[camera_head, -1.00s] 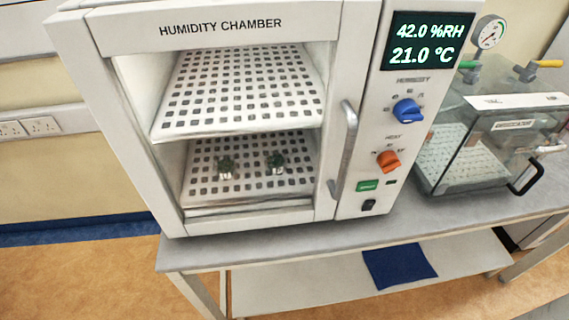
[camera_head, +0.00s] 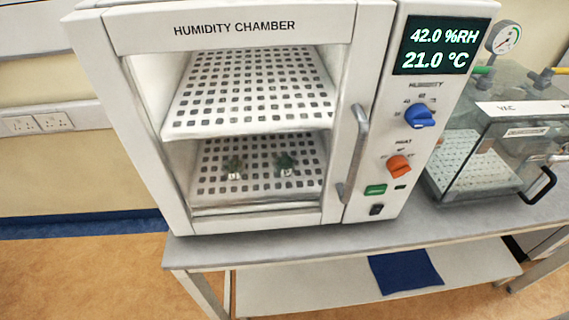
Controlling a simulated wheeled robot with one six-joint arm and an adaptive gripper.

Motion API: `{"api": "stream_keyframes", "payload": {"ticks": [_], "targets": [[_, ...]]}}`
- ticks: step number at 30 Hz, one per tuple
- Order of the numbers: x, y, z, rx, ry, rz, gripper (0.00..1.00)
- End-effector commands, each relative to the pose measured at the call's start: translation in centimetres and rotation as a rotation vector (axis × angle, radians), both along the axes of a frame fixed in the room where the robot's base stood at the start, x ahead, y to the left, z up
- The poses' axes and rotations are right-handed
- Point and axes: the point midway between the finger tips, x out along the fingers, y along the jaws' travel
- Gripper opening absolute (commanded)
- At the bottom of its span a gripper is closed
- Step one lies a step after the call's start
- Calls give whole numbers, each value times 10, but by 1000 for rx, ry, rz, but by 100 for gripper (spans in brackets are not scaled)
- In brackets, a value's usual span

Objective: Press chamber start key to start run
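The humidity chamber (camera_head: 235,28) stands on a grey bench, its door shut and its handle (camera_head: 355,150) upright at the right of the window. The green start key (camera_head: 375,190) is low on the control panel, below the blue humidity knob (camera_head: 420,116) and the orange heat knob (camera_head: 399,166). A black switch (camera_head: 377,210) sits under the key. The display (camera_head: 436,46) reads 42.0 %RH and 21.0 °C. Two small dark green items (camera_head: 285,164) in pale holders are on the lower shelf inside. My gripper is not in view.
A clear desiccator box (camera_head: 478,165) with a gauge (camera_head: 503,37) and hose fittings stands close to the chamber's right. The bench top (camera_head: 300,238) has a narrow free front strip. A blue cloth (camera_head: 405,271) lies on the lower shelf. The floor (camera_head: 90,270) at left is clear.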

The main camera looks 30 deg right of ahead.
Motion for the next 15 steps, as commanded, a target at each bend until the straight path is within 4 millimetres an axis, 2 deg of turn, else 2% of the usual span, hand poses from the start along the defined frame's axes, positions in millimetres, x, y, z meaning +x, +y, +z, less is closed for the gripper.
{"api": "stream_keyframes", "payload": {"ticks": [1,2,15], "targets": [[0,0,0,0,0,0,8],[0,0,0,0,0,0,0],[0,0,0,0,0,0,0]]}}
